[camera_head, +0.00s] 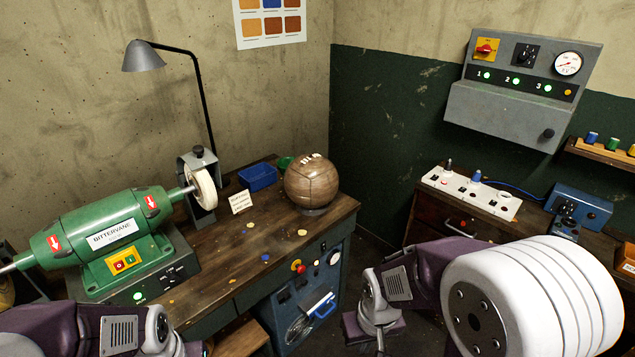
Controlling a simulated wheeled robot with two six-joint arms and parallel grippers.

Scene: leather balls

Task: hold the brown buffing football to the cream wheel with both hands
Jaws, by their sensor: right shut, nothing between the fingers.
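The brown football (311,184) is a scuffed, panelled leather ball. It rests on a small stand near the right back corner of the wooden bench. The cream wheel (204,187) sits on the right end of the green buffing machine (108,235), partly inside a grey guard. The ball is apart from the wheel, to its right. My right gripper (378,343) is low in front of the bench's right side, shut and empty, well below and apart from the ball. My left arm shows at the bottom left; its fingers are outside the picture.
A blue tray (258,177), a small card (240,202) and scattered scraps lie on the bench (265,235) between wheel and ball. A desk lamp (150,58) stands behind the machine. A side cabinet (450,215) stands at right, with a gap of floor between it and the bench.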

